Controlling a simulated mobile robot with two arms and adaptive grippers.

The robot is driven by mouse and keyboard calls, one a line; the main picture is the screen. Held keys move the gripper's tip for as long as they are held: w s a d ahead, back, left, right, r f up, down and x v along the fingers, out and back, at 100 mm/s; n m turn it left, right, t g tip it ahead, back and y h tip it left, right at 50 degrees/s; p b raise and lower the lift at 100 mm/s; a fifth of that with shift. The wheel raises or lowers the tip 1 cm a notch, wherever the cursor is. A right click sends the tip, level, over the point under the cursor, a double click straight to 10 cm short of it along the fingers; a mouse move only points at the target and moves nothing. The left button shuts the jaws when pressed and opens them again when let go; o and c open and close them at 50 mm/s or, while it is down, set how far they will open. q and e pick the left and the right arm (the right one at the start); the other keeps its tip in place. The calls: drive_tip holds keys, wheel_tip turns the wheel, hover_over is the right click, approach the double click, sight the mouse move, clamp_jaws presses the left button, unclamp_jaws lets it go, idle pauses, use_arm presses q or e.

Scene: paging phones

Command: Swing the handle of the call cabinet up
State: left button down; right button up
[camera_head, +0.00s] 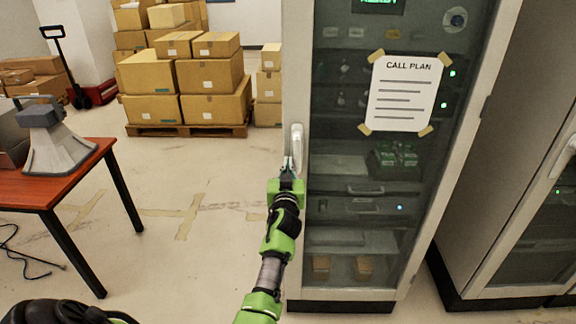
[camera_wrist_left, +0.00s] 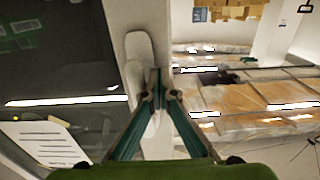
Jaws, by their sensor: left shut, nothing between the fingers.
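The call cabinet (camera_head: 460,170) is a tall pale cabinet with a glass door. Its handle (camera_head: 296,135) is a light, narrow, rounded piece standing upright on the door's left frame. My left gripper (camera_head: 290,166) is at the handle's lower end, with its fingers shut and empty. In the left wrist view the handle's rounded plate (camera_wrist_left: 139,48) shows beside the fingertips (camera_wrist_left: 157,78), and part of the handle is hidden behind the fingers. I cannot tell whether they touch it. My right gripper is not in view.
A taped "CALL PLAN" sheet (camera_head: 403,93) is on the glass. A second cabinet (camera_head: 510,190) stands at the right. A red-brown table (camera_head: 50,187) with a grey megaphone-like thing (camera_head: 58,145) is at the left. Stacked cartons (camera_head: 212,105) stand behind. Open floor lies between table and cabinet.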

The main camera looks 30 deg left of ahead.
use_arm(q)
drive_tip(key=shift+w+d, duration=0.15)
drive_tip(key=shift+w+d+b, duration=0.35)
drive_tip(key=shift+d+b, duration=0.2)
drive_tip(key=shift+b, duration=0.05)
drive_tip(key=shift+w+d+r, duration=0.1)
drive_tip(key=shift+d, duration=0.05)
